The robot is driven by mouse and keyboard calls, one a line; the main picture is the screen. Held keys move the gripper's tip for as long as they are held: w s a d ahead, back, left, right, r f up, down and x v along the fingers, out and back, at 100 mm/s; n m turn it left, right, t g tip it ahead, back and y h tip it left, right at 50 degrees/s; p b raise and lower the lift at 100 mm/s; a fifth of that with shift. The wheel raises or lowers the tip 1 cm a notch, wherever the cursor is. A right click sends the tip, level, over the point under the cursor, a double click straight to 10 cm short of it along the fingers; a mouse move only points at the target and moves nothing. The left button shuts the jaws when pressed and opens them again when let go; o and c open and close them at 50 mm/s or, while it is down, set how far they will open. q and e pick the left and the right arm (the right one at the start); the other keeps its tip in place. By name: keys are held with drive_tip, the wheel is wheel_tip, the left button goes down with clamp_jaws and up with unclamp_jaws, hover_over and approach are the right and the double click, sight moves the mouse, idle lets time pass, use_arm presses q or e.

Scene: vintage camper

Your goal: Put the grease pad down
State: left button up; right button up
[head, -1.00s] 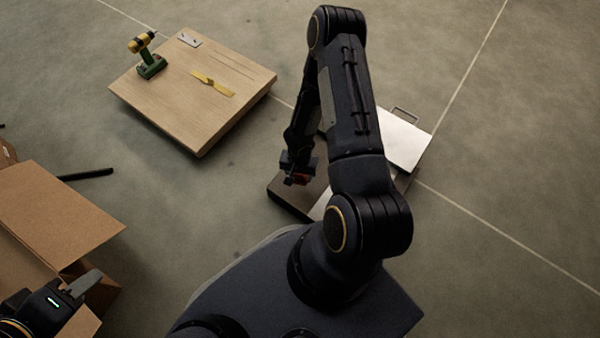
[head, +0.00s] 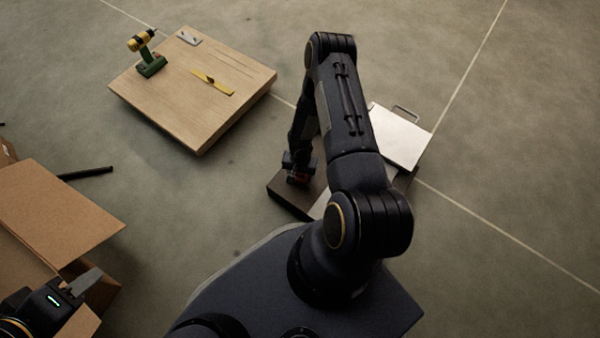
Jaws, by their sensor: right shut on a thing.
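My right gripper (head: 299,178) hangs at the end of the arm in the middle, low over the dark left part of a flat case (head: 285,192).
A white panel with a handle (head: 398,138) is on the case's right side, partly behind my arm. A wooden board (head: 180,100) holds a drill (head: 148,55), a yellow tool (head: 212,83) and a metal plate (head: 189,36). A cardboard box (head: 60,215) stands left. Floor between is clear.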

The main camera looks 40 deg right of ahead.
drive_tip(key=o, duration=0.9)
drive_tip(key=shift+r+p, duration=0.3)
drive_tip(key=shift+p, duration=0.05)
wheel_tip(320, 180, up, 40)
drive_tip(key=d+n+t+h+p, duration=0.1)
drive_tip(key=d+n+t+p, duration=0.1)
drive_tip(key=p, duration=0.2)
drive_tip(key=s+a+r+n+t+y, duration=0.1)
drive_tip(key=s+a+r+n, duration=0.1)
drive_tip(key=s+a+r, duration=0.2)
drive_tip(key=s+a+r+n+t+y, duration=0.1)
drive_tip(key=s+a+r+n+y, duration=0.1)
drive_tip(key=s+a+r, duration=0.3)
drive_tip(key=s+a+r+n+t+y, duration=0.1)
drive_tip(key=s+a+r+n, duration=0.1)
drive_tip(key=s+a+r, duration=0.2)
drive_tip(key=shift+s+a+r+n+t+y, duration=0.15)
drive_tip(key=shift+s+r+y, duration=0.05)
drive_tip(key=shift+s, duration=0.25)
drive_tip(key=shift+s+a+r+n+t+y, duration=0.1)
drive_tip(key=shift+s+r+n+t+y, duration=0.1)
drive_tip(key=shift+s, duration=0.25)
